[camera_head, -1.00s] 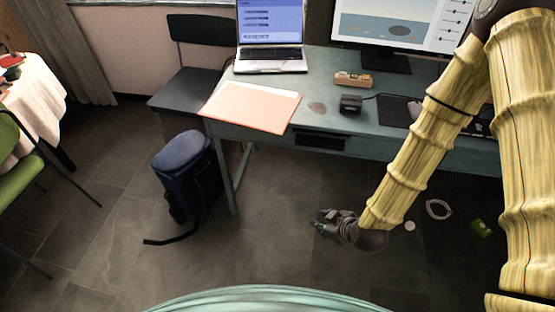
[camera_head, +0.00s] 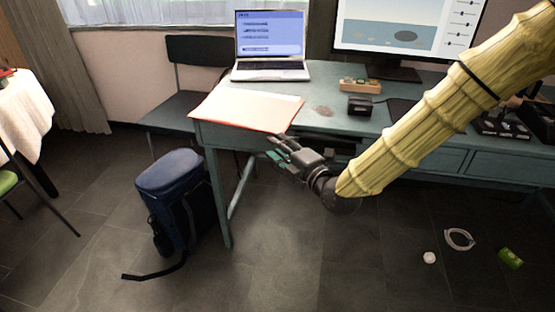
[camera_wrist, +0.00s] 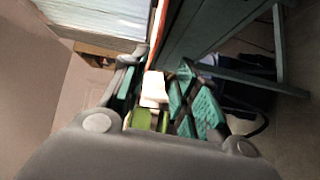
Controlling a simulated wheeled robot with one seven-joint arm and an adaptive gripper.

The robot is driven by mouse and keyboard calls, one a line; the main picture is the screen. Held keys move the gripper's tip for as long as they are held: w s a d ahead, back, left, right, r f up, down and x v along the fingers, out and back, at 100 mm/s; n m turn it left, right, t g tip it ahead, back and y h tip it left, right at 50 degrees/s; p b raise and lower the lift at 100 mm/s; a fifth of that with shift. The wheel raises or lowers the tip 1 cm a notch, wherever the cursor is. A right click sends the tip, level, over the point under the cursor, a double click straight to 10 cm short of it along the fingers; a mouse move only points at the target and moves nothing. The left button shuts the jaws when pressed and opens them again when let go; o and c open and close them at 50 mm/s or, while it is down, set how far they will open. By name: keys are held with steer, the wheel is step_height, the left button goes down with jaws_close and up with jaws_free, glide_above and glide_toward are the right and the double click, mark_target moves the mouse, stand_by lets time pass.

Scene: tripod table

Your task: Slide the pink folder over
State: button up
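The pink folder (camera_head: 245,117) lies flat on the left end of the teal desk, with its near edge along or slightly past the desk's front edge. A pale sheet covers much of its top. My gripper (camera_head: 275,149) is just in front of the desk, close to the folder's near right corner. In the wrist view its teal-padded fingers (camera_wrist: 157,85) are apart, with nothing clearly held. The folder's edge (camera_wrist: 159,22) shows there as a thin orange-red strip beyond the fingers, running toward the gap between them. I cannot tell whether they touch it.
The desk (camera_head: 333,121) also bears a laptop (camera_head: 270,47), a monitor (camera_head: 405,28), a wooden block (camera_head: 360,85) and a black box (camera_head: 360,105). A chair (camera_head: 183,105) stands behind the folder's left side. A blue backpack (camera_head: 175,200) stands on the floor, left of the desk leg.

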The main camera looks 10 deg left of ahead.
mark_target(259, 130)
steer(key=shift+w+a+r+n+y, duration=0.1)
steer(key=shift+a+r+n+y, duration=0.2)
steer(key=shift+r+n, duration=0.15)
steer(key=shift+b+x, duration=0.95)
steer(key=shift+x, duration=4.45)
steer(key=shift+d, duration=0.1)
jaws_close()
